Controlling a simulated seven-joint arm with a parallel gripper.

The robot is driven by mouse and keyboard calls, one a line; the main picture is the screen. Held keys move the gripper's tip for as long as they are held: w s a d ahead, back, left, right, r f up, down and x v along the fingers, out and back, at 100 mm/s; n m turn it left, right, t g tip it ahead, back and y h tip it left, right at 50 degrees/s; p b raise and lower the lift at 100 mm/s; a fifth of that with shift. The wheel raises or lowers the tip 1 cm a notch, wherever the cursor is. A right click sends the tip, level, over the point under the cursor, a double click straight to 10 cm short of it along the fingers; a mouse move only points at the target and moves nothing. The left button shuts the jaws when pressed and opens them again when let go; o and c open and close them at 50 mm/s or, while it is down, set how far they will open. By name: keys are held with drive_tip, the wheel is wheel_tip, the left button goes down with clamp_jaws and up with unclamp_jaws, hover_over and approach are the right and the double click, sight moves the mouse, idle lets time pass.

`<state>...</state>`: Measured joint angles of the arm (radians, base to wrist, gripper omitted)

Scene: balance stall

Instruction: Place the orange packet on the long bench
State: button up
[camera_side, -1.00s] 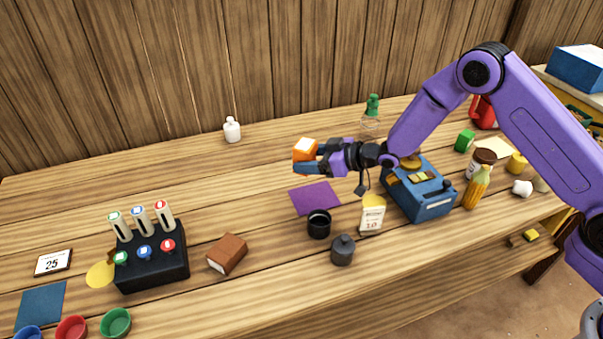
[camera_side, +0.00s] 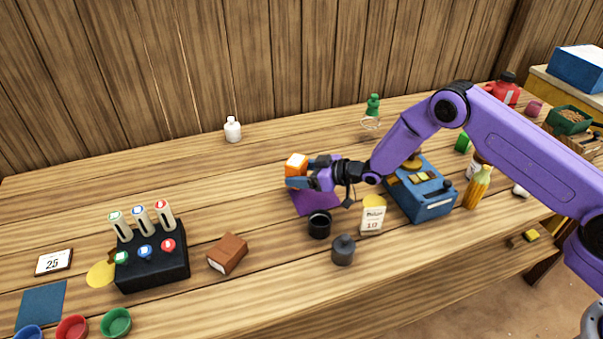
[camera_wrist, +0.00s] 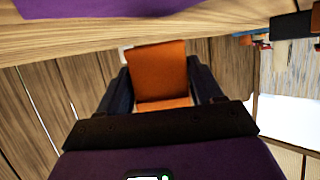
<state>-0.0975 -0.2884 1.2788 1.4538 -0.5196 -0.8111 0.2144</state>
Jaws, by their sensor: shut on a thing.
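The orange packet (camera_side: 296,165) is a small orange block with a paler face. My gripper (camera_side: 298,183) is shut on it, with the packet between the blue-grey fingers. In the side view it appears just above the back part of the purple mat; the exact gap to the bench cannot be told. In the wrist view the packet (camera_wrist: 160,72) fills the space between the two dark fingers (camera_wrist: 157,92). The long bench (camera_side: 120,190) is a plank-topped wooden table running across the side view beneath the gripper.
The purple mat (camera_side: 322,206) lies below my gripper, with a black cup (camera_side: 319,225) in front. A brown box (camera_side: 228,253) lies front left. The bench left of the packet is clear.

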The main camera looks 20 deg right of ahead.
drive_tip(key=shift+f, duration=0.6)
drive_tip(key=o, duration=1.2)
drive_tip(key=shift+o, duration=0.2)
drive_tip(key=shift+r, duration=0.65)
drive_tip(key=v, duration=1.2)
drive_tip(key=shift+r, duration=0.1)
